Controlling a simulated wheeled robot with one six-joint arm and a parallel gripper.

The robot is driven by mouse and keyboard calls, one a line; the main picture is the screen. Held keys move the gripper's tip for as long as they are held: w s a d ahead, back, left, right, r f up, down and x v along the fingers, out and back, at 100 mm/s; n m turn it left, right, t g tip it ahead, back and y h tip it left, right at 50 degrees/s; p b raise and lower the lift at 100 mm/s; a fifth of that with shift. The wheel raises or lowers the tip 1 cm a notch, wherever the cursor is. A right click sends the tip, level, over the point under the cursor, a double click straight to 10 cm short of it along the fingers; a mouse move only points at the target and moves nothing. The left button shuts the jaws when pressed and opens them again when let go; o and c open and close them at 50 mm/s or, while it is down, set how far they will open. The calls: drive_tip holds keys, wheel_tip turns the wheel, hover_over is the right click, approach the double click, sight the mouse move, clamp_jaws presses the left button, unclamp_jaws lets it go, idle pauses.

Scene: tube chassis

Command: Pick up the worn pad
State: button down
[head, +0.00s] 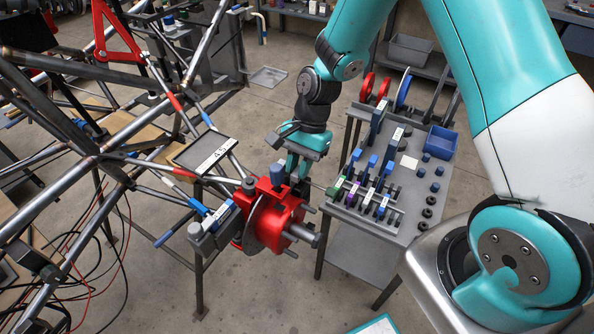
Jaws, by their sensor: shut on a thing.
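A red brake caliper (272,203) sits over a disc and hub at the end of the tube chassis. My gripper (296,172) points down at the upper right side of the caliper. It is shut on a small dark piece (300,187), which I take for the worn pad; it is mostly hidden by the fingers and too small to read clearly. A blue block (278,173) stands upright on the caliper, just left of the fingers. I cannot tell whether the held piece still touches the caliper.
A grey trolley (408,225) at right holds rows of tabbed pads, a blue bin (440,142) and several small round parts. A dark tray with a white label (200,153) is on the chassis at left. Chassis tubes (110,160) crowd the left. Floor below the hub is open.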

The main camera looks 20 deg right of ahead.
wheel_tip(320, 180, up, 20)
drive_tip(key=p, duration=0.1)
drive_tip(key=shift+f, duration=0.15)
drive_tip(key=shift+a, duration=0.1)
idle(0.4)
